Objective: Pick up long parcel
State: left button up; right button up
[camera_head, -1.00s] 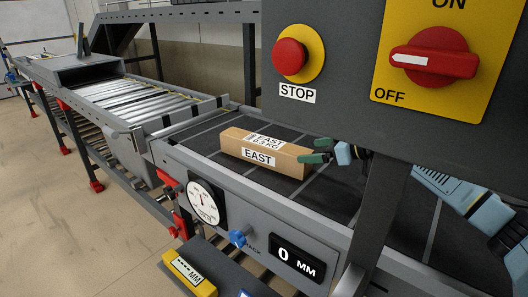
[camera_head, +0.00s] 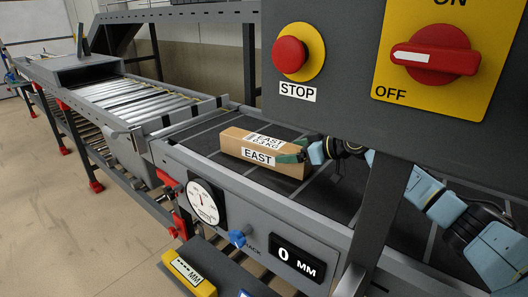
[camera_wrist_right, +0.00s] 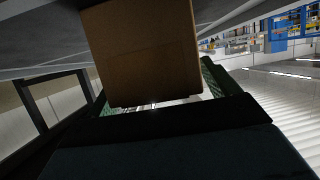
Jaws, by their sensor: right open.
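The long parcel (camera_head: 250,148) is a brown box with white EAST labels, lying on the dark belt in the head view. My right gripper (camera_head: 293,152) is at its right end, with green fingers reaching along the box. In the right wrist view the parcel's brown end (camera_wrist_right: 148,55) fills the upper middle, between the green fingers of the right gripper (camera_wrist_right: 155,95). The jaws are open around the box end; I cannot tell whether either finger touches it. My left gripper is not in view.
A dark panel with a red stop button (camera_head: 291,55) and a red rotary switch (camera_head: 436,57) hangs above the belt, its post (camera_head: 378,215) in front of my right arm. A dial gauge (camera_head: 204,202) and display sit on the near side. The roller conveyor (camera_head: 150,97) extends left.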

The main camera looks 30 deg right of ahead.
jog(key=c, duration=1.1)
jog(key=shift+r, duration=0.1)
jog(key=shift+c, duration=0.8)
